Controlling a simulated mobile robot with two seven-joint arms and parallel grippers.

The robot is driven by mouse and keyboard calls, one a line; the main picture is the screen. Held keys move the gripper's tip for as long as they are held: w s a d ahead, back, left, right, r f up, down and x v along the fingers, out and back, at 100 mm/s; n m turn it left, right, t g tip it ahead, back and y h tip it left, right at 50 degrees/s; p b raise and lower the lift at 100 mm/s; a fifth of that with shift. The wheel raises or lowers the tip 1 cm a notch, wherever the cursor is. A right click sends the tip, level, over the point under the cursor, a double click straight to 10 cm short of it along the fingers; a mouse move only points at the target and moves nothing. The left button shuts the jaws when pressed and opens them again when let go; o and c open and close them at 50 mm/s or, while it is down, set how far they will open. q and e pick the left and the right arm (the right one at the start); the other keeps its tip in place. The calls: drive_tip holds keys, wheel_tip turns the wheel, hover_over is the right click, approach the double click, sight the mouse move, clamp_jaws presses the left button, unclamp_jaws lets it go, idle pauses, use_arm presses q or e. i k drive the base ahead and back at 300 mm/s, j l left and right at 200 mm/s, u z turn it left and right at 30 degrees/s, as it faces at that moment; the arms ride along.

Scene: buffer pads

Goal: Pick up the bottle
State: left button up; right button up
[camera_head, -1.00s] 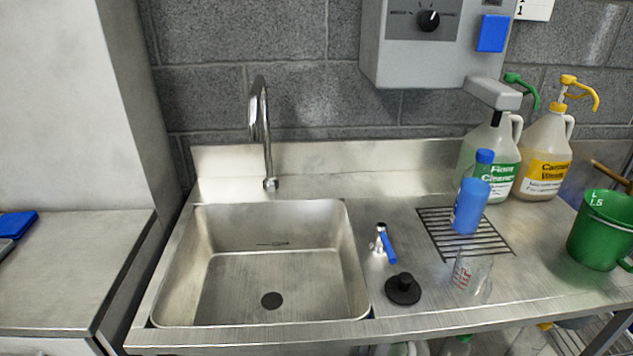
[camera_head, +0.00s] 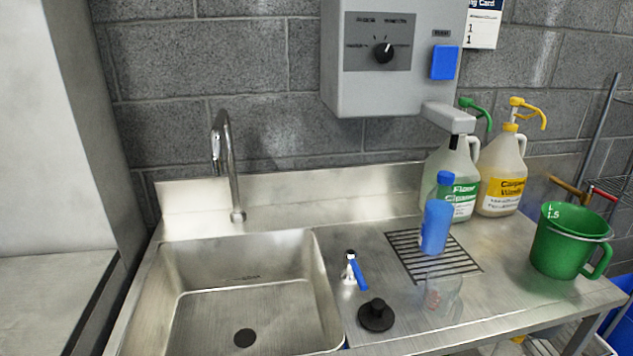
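A blue bottle (camera_head: 436,226) with a blue cap stands upright on the black drain rack (camera_head: 404,248) right of the sink. Two large jugs stand behind it against the backsplash: a floor cleaner jug (camera_head: 462,188) with a green pump and a jug with a yellow label (camera_head: 499,178) and yellow pump. The task does not say which bottle is meant. Neither of my grippers shows in the head view.
A steel sink (camera_head: 240,300) with a faucet (camera_head: 226,165) is at left. A blue-handled valve (camera_head: 354,270), a black stopper (camera_head: 375,315) and a clear glass (camera_head: 441,296) stand near the counter's front. A green pitcher (camera_head: 570,245) is at right. A grey dispenser (camera_head: 392,55) hangs above.

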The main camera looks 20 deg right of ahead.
sight(440, 203)
drive_tip(key=z, duration=1.25)
